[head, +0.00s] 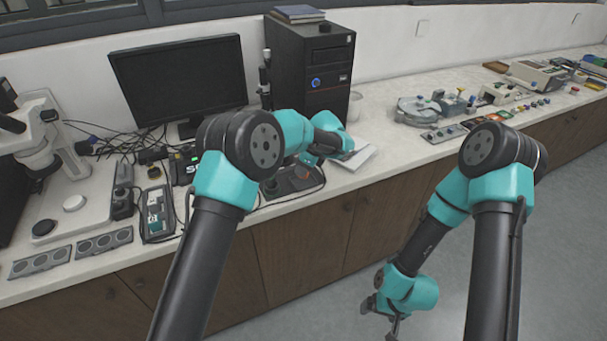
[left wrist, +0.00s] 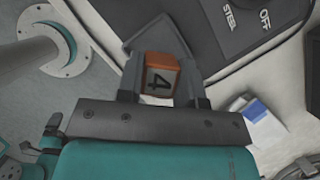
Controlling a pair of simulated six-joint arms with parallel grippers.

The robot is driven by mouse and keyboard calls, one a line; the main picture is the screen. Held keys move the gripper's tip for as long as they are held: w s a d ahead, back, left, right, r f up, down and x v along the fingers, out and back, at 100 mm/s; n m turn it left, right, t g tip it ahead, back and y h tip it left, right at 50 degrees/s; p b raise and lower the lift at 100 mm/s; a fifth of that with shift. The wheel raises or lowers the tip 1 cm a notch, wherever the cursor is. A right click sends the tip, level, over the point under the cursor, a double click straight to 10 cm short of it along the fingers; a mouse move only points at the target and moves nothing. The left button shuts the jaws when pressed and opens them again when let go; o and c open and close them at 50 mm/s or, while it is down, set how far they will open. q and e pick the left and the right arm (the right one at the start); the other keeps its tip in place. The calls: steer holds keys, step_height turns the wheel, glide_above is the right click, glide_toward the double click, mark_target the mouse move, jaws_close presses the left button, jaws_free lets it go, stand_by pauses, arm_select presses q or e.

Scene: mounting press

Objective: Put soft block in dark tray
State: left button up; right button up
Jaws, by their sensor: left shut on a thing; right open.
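My left gripper (left wrist: 160,72) is shut on an orange-brown block with a dark 4 on its face (left wrist: 161,76). The block sits between the two grey fingers in the left wrist view. In the head view my left gripper (head: 312,160) is over a black device (head: 290,183) on the bench, below the monitor and PC tower. A small reddish patch there may be the block; I cannot tell. My right gripper (head: 383,308) is open and empty, low over the floor in front of the cabinets. A dark tray cannot be told with certainty.
A dark holder with pale items (head: 157,213) and grey holders with round wells (head: 105,243) lie at the bench's left. A microscope (head: 40,140) stands behind them. A monitor (head: 180,82) and PC tower (head: 309,65) stand at the back. A blue-and-white item (left wrist: 255,112) is beside my gripper.

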arm_select(q)
steer(key=shift+w, duration=0.1)
steer(key=shift+w, duration=0.2)
steer(key=shift+f, duration=1.75)
steer(key=shift+f, duration=0.15)
steer(key=o, duration=1.1)
steer(key=v, duration=1.2)
